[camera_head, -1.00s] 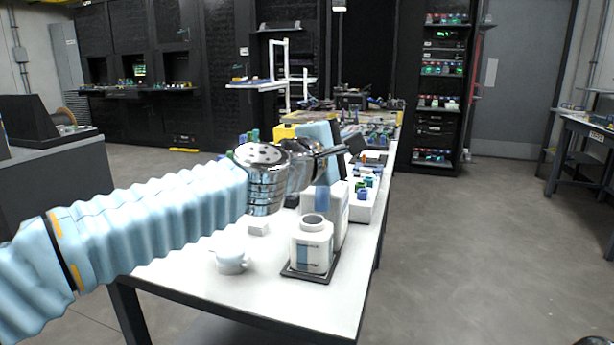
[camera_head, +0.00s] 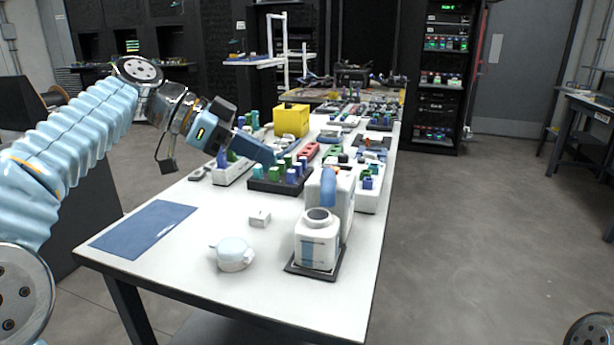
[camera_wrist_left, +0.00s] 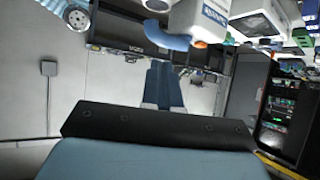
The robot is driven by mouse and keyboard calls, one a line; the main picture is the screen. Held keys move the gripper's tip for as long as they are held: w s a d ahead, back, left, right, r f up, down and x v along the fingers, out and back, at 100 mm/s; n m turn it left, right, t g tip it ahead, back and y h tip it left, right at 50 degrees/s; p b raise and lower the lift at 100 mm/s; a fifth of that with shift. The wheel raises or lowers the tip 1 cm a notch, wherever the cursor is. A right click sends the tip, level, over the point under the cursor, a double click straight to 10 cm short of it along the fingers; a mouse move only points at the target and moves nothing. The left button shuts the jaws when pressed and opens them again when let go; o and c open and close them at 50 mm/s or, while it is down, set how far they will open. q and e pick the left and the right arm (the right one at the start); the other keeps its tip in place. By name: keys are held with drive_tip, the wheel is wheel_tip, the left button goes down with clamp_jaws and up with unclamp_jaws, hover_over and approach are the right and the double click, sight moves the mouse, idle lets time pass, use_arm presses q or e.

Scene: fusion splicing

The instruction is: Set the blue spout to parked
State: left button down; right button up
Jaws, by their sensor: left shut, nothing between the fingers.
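The blue spout (camera_head: 328,187) is on the front of a white machine (camera_head: 344,205), above a white canister (camera_head: 317,250) with a round opening. In the left wrist view, the spout (camera_wrist_left: 165,39) is a curved blue piece near the top, sticking out leftward from the white body. My left gripper (camera_head: 270,157) is shut and empty, above the table to the left of and beyond the spout, not touching it. In the left wrist view its blue fingers (camera_wrist_left: 162,68) are together, with the spout's curve just past the tips. My right gripper is not in view.
A white teapot-like vessel (camera_head: 234,254), a small white block (camera_head: 260,219) and a blue mat (camera_head: 145,229) lie on the white table. A black tray of coloured pegs (camera_head: 264,186) and a yellow box (camera_head: 291,120) stand farther back. The front left tabletop is mostly clear.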

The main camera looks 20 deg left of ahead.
sight(322, 184)
use_arm(q)
drive_tip(key=x, duration=0.9)
drive_tip(key=shift+d+f+p, duration=0.2)
drive_tip(key=shift+d+p, duration=0.1)
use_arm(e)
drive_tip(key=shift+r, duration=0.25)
